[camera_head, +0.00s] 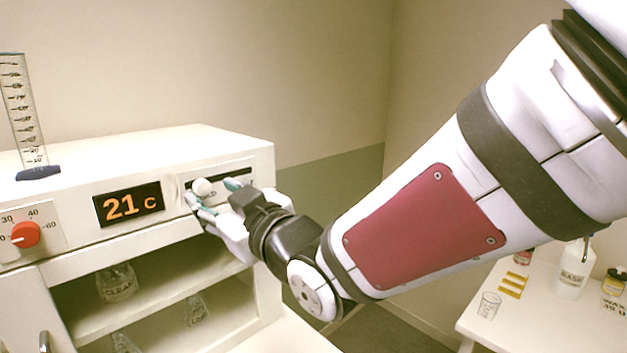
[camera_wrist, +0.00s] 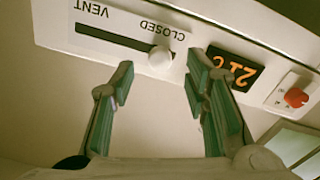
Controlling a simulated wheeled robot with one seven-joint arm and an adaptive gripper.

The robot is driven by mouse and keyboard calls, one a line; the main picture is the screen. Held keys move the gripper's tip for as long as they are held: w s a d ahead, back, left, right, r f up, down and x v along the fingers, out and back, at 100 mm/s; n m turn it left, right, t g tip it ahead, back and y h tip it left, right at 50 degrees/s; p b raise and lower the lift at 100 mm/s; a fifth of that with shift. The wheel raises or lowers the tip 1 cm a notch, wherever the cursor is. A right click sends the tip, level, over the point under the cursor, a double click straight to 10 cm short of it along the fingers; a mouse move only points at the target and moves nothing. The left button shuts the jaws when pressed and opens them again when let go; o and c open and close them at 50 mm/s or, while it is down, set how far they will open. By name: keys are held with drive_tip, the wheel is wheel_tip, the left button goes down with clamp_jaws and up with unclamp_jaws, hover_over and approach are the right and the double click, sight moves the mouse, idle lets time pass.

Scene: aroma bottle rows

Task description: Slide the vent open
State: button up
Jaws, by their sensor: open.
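The vent control is a white panel with a dark horizontal slot (camera_head: 235,170) on the cabinet front. In the wrist view the slot (camera_wrist: 110,40) runs between the labels VENT and CLOSED. A round white knob (camera_wrist: 160,59) sits at the CLOSED end of the slot; it also shows in the head view (camera_head: 201,187). My gripper (camera_wrist: 158,85) is open, with its two green-padded fingers pointing at the panel. The knob lies ahead of the gap between the fingertips, and nothing is held. In the head view my gripper (camera_head: 215,195) is close to the panel and partly covers it.
Left of the vent on the cabinet are a 21 C display (camera_head: 128,204) and a red dial (camera_head: 26,234). A graduated cylinder (camera_head: 24,115) stands on top. Open shelves below hold glass flasks (camera_head: 116,283). A side table (camera_head: 540,317) at right carries bottles.

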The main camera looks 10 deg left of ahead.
sight(204, 189)
drive_tip(key=shift+x, duration=2.25)
clamp_jaws()
